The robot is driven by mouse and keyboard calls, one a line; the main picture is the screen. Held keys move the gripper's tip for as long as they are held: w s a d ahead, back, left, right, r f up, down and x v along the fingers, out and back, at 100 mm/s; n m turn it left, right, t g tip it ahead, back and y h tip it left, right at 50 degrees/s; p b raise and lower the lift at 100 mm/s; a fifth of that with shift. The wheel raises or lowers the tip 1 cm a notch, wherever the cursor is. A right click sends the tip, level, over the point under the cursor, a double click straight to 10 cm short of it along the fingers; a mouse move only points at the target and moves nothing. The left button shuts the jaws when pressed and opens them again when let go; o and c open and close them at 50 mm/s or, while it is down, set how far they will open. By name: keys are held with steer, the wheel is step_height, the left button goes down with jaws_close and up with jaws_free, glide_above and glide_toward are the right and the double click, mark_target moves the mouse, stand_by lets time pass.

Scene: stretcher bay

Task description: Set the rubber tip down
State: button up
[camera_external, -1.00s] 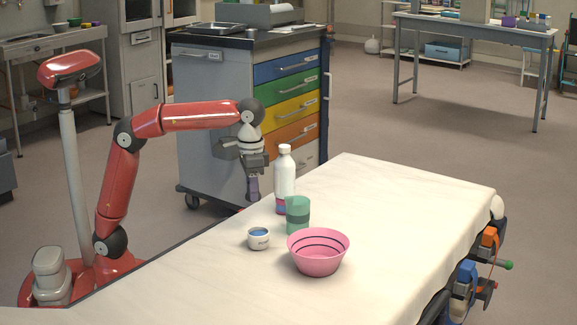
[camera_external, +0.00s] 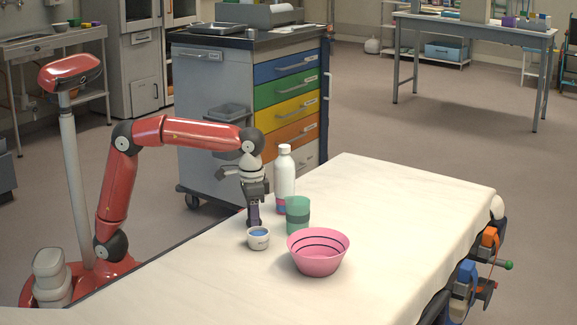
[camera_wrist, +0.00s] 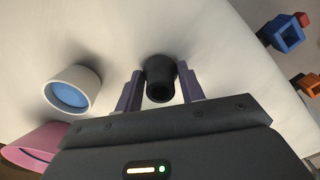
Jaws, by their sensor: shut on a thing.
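The rubber tip (camera_wrist: 160,78) is a short black cylinder between the two fingers of my gripper (camera_wrist: 160,90) in the wrist view. My gripper is shut on it, with a finger on either side. In the external view my gripper (camera_external: 254,220) points down, low over the white-covered stretcher (camera_external: 390,215), near its far left edge. It is just behind the small white cup and left of the green cup. The tip is hard to make out there, and I cannot tell whether it touches the sheet.
The small white cup with blue inside (camera_external: 259,238) stands very close to my gripper. The green cup (camera_external: 298,215), white bottle (camera_external: 285,172) and pink bowl (camera_external: 318,262) stand nearby. A drawer cart (camera_external: 220,125) is behind. The sheet is clear to the right and front left.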

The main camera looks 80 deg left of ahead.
steer(key=o, duration=0.9)
steer(key=shift+o, duration=0.2)
steer(key=shift+f+b, duration=0.2)
steer(key=shift+b, duration=0.25)
steer(key=r+p, duration=0.1)
steer(key=r, duration=0.3)
steer(key=r+p, duration=0.1)
steer(key=r, duration=0.3)
steer(key=shift+w+a+r, duration=0.1)
steer(key=shift+a, duration=0.2)
steer(key=s+a+f+t, duration=0.2)
steer(key=s+a, duration=0.7)
steer(key=s, duration=0.2)
steer(key=shift+a+t+h, duration=0.4)
steer(key=s+a+f+t, duration=0.1)
steer(key=s+f, duration=0.2)
steer(key=s+a+f+t, duration=0.1)
steer(key=s+a+f, duration=0.1)
steer(key=s+f, duration=0.1)
steer(key=s+a+f, duration=0.1)
steer(key=s+f, duration=0.2)
steer(key=s, duration=0.2)
steer(key=shift+a+f+m+t+y, duration=0.3)
steer(key=shift+m+t+y, duration=0.1)
steer(key=shift+c, duration=0.2)
steer(key=shift+s+a+f, duration=0.1)
steer(key=shift+s+f, duration=0.1)
steer(key=shift+f, duration=0.2)
steer(key=shift+c, duration=0.6)
